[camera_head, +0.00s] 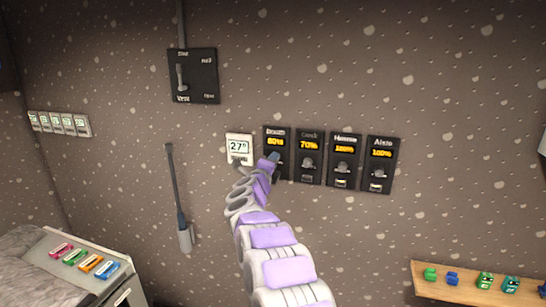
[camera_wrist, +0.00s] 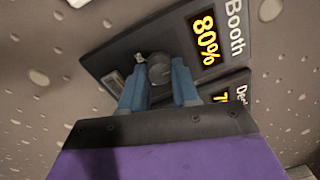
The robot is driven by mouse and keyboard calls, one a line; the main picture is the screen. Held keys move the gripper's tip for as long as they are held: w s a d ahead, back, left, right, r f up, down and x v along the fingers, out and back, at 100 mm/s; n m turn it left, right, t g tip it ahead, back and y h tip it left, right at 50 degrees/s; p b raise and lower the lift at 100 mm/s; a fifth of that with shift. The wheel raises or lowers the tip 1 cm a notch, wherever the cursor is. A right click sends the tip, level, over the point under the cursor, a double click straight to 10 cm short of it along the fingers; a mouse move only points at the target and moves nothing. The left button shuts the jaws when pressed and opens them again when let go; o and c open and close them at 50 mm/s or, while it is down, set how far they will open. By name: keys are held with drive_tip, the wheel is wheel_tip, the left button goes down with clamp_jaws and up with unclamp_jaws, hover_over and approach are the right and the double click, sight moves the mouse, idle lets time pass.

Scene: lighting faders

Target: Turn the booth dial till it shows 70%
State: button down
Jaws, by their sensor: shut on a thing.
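The booth dimmer panel (camera_head: 269,132) is the leftmost of a row of black panels on the wall, and its display reads 80%. In the wrist view the Booth panel (camera_wrist: 235,62) appears tilted, with its 80% display (camera_wrist: 206,38) lit in yellow. The round grey booth dial (camera_wrist: 160,69) sits between the blue fingers of my gripper (camera_wrist: 158,82), which is shut on it. In the head view my gripper (camera_head: 268,163) covers the lower part of the booth panel and hides the dial.
To the right are the panels reading 70% (camera_head: 309,145), House at 100% (camera_head: 345,149) and Aisle at 100% (camera_head: 381,153). A white thermostat (camera_head: 239,146) showing 27° is close on the left. A black switch plate (camera_head: 210,76) is above left.

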drive_tip(key=shift+a+n+y+p, duration=0.15)
drive_tip(key=shift+n+y+p, duration=0.15)
drive_tip(key=shift+n+p, duration=2.2)
drive_tip(key=shift+f+n, duration=0.15)
drive_tip(key=shift+n, duration=0.25)
drive_tip(key=c, duration=1.2)
unclamp_jaws()
drive_tip(key=o, duration=0.4)
drive_tip(key=shift+a, duration=0.25)
drive_tip(key=shift+c, duration=0.2)
drive_tip(key=shift+d, duration=0.1)
drive_tip(key=b+v, duration=0.2)
drive_tip(key=v, duration=1.5)
drive_tip(key=shift+a+f+b, duration=0.25)
drive_tip(key=shift+b, duration=0.1)
